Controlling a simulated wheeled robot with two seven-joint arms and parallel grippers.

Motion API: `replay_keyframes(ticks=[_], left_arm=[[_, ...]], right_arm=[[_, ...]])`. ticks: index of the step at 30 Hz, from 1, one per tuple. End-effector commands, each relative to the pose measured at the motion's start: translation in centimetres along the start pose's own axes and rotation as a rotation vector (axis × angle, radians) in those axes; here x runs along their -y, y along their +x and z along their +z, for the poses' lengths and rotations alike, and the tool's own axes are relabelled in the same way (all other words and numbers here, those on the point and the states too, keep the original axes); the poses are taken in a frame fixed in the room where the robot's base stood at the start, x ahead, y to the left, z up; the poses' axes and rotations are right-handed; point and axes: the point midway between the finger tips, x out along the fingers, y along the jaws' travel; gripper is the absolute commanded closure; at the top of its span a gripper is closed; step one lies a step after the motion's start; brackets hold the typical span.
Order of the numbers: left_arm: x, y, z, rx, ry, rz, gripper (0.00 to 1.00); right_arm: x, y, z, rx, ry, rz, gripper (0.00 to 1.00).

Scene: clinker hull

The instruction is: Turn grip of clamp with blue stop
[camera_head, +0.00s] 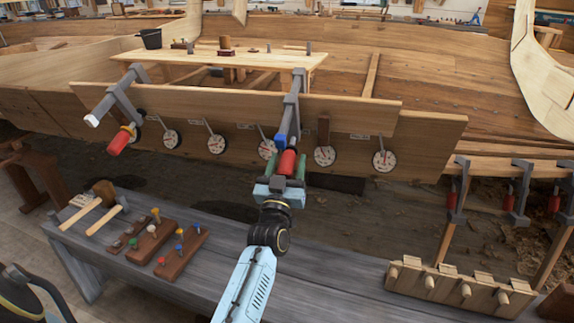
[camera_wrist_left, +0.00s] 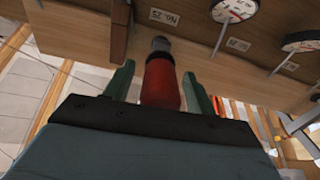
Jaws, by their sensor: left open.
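The clamp with the blue stop (camera_head: 281,127) hangs on the plank's upper edge, near the middle of the head view. Its red grip (camera_head: 287,162) points down toward me; the red grip also shows in the left wrist view (camera_wrist_left: 161,86). My left gripper (camera_head: 286,168) is open, with its green fingers on either side of the red grip. In the left wrist view the fingers (camera_wrist_left: 158,72) stand beside the grip, with narrow gaps showing. The grip's lower end is hidden behind the gripper body. My right gripper is not in view.
Another clamp (camera_head: 124,102) with a white stop and red grip is on the plank at the left. Several round dials (camera_head: 383,161) hang along the plank. A grey bench (camera_head: 340,262) below holds mallets, peg blocks and a wooden rack (camera_head: 460,290). More clamps hang at the right.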

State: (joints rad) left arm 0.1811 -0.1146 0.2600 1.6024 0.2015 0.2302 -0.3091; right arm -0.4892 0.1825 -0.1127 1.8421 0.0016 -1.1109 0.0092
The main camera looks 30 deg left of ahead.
Motion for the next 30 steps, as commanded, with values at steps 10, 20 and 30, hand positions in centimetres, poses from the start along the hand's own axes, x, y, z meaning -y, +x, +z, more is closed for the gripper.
replay_keyframes(ticks=[10,20,30], left_arm=[[0.0,0.0,0.0,0.000,0.000,0.000,0.81],[0.0,0.0,-0.1,0.000,-0.028,0.000,0.89],[0.0,0.1,-0.2,0.000,-0.232,-0.003,0.89]], right_arm=[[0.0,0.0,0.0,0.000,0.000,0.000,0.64],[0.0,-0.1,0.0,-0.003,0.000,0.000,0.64],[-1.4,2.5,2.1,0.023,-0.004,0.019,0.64]])
